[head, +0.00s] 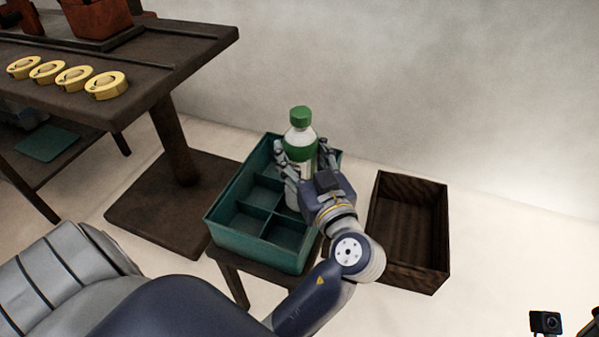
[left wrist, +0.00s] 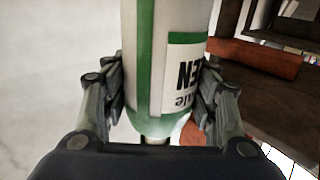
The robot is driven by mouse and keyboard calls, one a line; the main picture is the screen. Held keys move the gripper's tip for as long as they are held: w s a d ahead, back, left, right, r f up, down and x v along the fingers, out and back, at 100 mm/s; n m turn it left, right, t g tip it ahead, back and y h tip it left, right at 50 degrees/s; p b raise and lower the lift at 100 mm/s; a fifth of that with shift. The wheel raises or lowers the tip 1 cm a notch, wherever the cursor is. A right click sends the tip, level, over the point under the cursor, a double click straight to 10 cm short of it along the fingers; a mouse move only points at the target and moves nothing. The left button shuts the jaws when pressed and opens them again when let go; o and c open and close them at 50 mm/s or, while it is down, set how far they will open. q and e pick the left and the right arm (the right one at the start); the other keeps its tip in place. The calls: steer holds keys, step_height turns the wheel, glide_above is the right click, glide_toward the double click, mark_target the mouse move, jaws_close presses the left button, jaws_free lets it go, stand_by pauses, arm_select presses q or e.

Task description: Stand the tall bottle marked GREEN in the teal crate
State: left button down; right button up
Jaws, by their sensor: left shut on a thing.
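A tall white bottle (head: 299,141) with a green cap and green bands stands upright in the head view. My left gripper (head: 306,160) is shut on it, with a finger on each side of its body. The left wrist view shows the bottle (left wrist: 155,70) close up between the fingers, its label upside down with the letters "EN" readable. The teal crate (head: 262,250), divided into compartments, is under the bottle. The bottle is over or inside the right rear part. The gripper hides part of its base, so I cannot tell whether it touches the crate floor. My right gripper is out of view.
The crate sits on a small dark stand (head: 230,272). An empty dark wooden box (head: 441,235) lies to its right. A dark wooden table (head: 165,82) with several yellow round items (head: 105,85) is at the upper left. The crate's front compartments look empty.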

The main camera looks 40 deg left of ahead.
mark_target(300, 172)
arm_select(q)
step_height(300, 172, down, 4)
steer(key=shift+b, duration=0.8)
steer(key=shift+f, duration=0.4)
steer(key=shift+f+b, duration=0.2)
steer(key=shift+b, duration=0.1)
steer(key=c, duration=0.6)
jaws_free()
